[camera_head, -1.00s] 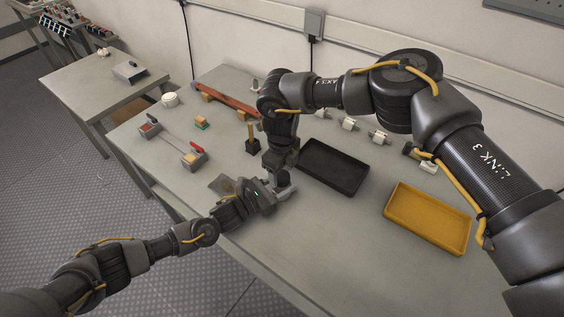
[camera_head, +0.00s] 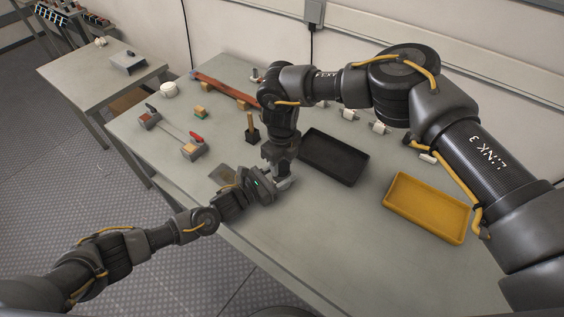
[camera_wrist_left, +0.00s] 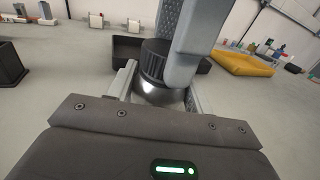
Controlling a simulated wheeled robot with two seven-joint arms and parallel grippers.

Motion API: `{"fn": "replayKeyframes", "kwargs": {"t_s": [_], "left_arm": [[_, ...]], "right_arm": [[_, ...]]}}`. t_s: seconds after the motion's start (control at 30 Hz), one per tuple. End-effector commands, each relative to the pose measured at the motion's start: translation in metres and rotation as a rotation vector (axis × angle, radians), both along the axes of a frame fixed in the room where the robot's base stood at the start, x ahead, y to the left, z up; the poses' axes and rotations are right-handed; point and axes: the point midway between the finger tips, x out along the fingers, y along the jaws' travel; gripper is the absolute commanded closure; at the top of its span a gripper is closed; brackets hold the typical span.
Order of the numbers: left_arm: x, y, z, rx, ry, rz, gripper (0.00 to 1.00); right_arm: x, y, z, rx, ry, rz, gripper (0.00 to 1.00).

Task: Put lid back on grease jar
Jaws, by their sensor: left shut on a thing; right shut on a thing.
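In the left wrist view, the grease jar (camera_wrist_left: 158,95) is a shiny metal body standing upright between the fingers of my left gripper (camera_wrist_left: 158,88), which is shut on it. The black ribbed lid (camera_wrist_left: 153,60) shows directly above the jar, with no clear gap; I cannot tell if it is fully seated. My right gripper (camera_wrist_left: 186,62) is shut on the lid from above, one grey finger covering its right side. In the head view my left gripper (camera_head: 274,186) and right gripper (camera_head: 281,169) meet near the table's front edge, mostly hiding jar and lid.
A black tray (camera_head: 334,176) lies just right of the grippers and a yellow tray (camera_head: 428,231) farther right. A dark block with an upright handle (camera_head: 252,133) stands behind them. A flat plate (camera_head: 222,176) lies left. The front right table (camera_head: 350,240) is clear.

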Motion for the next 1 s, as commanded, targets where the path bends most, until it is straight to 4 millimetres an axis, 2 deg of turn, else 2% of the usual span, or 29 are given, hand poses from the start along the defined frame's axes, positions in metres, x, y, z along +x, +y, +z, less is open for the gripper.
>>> {"fn": "replayKeyframes", "kwargs": {"t_s": [0.6,0.9,1.0], "left_arm": [[0.0003,0.0001,-0.0003,0.001,0.001,0.001,1.0],[0.0005,0.0004,-0.0005,0.001,0.001,0.002,1.0],[0.0005,0.0005,-0.0004,0.002,0.001,0.002,1.0]], "right_arm": [[-0.001,0.0002,-0.0012,0.0,0.002,-1.728,0.84],[-0.0011,0.0001,-0.0017,-0.001,-0.001,-2.458,0.84],[-0.0014,0.0002,-0.0018,-0.001,0.0,-2.597,0.84]]}}
